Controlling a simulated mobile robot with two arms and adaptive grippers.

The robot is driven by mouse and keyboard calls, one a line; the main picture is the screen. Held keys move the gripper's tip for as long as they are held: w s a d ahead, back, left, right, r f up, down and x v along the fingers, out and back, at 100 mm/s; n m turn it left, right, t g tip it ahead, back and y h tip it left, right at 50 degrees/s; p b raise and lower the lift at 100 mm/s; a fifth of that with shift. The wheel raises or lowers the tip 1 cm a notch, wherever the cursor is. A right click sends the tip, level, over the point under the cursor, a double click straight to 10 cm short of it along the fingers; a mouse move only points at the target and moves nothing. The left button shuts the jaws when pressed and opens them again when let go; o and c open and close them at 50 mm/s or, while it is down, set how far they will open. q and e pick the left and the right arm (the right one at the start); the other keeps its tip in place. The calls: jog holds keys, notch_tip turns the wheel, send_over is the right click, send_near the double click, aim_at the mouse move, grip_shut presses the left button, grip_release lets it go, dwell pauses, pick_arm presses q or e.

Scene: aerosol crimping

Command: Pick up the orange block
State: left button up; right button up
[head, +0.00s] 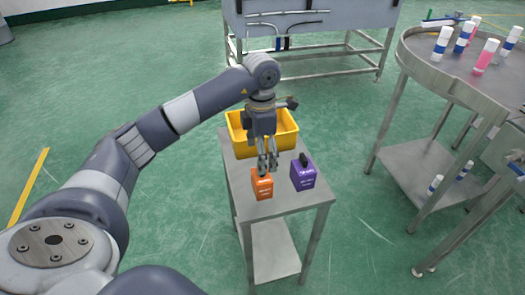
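The orange block (262,188) stands upright on the small metal table, near its front left part. My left gripper (268,166) points down right at the block's top, with its fingers close together there. The fingers hide part of the block's top, and I cannot tell whether they touch or grip it. My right gripper is not in view.
A purple block (303,176) with a dark knob stands just right of the orange block. A yellow bin (288,142) sits behind them on the small table (298,202). A round metal table (430,70) with several bottles stands at the right.

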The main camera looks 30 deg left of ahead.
aim_at(262, 178)
pick_arm(q)
notch_tip(262, 178, down, 10)
jog(key=shift+d+f+p, duration=0.1)
jog(key=shift+f+p, duration=0.05)
jog(key=shift+p, duration=0.35)
jog(key=c, duration=1.3)
